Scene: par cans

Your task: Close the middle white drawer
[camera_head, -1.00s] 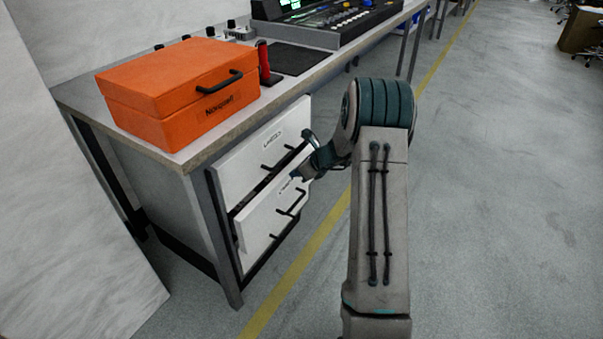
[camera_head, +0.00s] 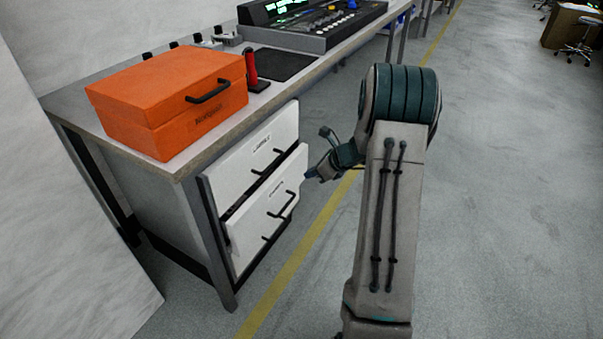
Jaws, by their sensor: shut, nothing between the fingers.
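The middle white drawer (camera_head: 255,220) stands partly pulled out of the workbench cabinet. Its labelled front juts past the top white drawer (camera_head: 240,170), with a dark gap above it. Its black handle (camera_head: 283,205) faces the aisle. My gripper (camera_head: 309,175) is shut and empty, just right of the drawer front's right end. It is level with the upper part of that front. I cannot tell whether the fingertips touch the drawer. The lowest drawer is mostly hidden below the middle one; its black handle (camera_head: 277,230) shows.
An orange case (camera_head: 165,100) sits on the workbench top (camera_head: 180,165), with a red-handled item (camera_head: 252,70) and a control console (camera_head: 310,25) behind it. A metal bench leg (camera_head: 210,245) stands left of the drawers. The floor (camera_head: 490,210) to the right is clear.

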